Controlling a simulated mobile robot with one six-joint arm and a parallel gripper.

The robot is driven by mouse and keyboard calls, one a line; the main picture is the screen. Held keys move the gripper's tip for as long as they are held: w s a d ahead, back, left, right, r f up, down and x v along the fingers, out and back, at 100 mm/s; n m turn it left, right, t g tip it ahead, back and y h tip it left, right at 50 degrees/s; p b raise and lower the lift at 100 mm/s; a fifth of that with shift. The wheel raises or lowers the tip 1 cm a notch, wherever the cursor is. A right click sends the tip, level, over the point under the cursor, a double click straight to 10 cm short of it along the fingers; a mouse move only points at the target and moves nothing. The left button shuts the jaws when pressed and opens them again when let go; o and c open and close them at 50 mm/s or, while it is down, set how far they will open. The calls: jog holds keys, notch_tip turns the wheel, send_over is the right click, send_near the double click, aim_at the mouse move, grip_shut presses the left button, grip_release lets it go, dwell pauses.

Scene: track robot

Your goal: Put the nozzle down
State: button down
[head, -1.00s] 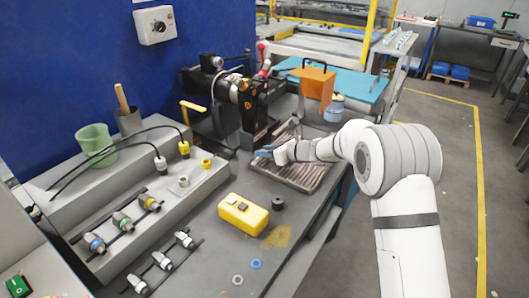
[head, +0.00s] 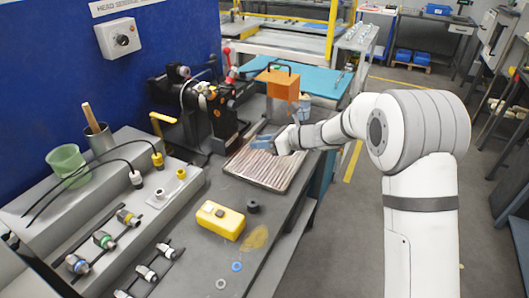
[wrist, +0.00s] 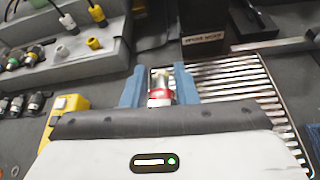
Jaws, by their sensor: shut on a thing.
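My gripper (head: 262,142) has blue fingers and is above the far part of a ribbed metal tray (head: 258,174) on the bench. In the wrist view, my gripper (wrist: 160,86) is shut on a small silver nozzle with a red band (wrist: 160,94). The nozzle sits between the two fingertips, with the tray's slats (wrist: 228,82) behind and to the right. In the head view the nozzle is hidden by the fingers. I cannot tell how high it is above the tray.
A yellow box (head: 220,220) and a black ring (head: 253,206) lie in front of the tray. A grey rack with several connectors (head: 128,217) is at left. A black machine (head: 212,110) and an orange block (head: 280,84) stand behind. The tray's visible slats are clear.

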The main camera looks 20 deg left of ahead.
aim_at(263, 172)
jog(key=f, duration=0.6)
jog(key=f+p, duration=0.1)
jog(key=f, duration=0.2)
jog(key=shift+s+d+f, duration=0.1)
jog(key=shift+d+f, duration=0.1)
jog(key=shift+d, duration=0.05)
jog(key=shift+f, duration=0.15)
jog(key=c, duration=1.1)
grip_release()
jog(key=shift+r, duration=0.2)
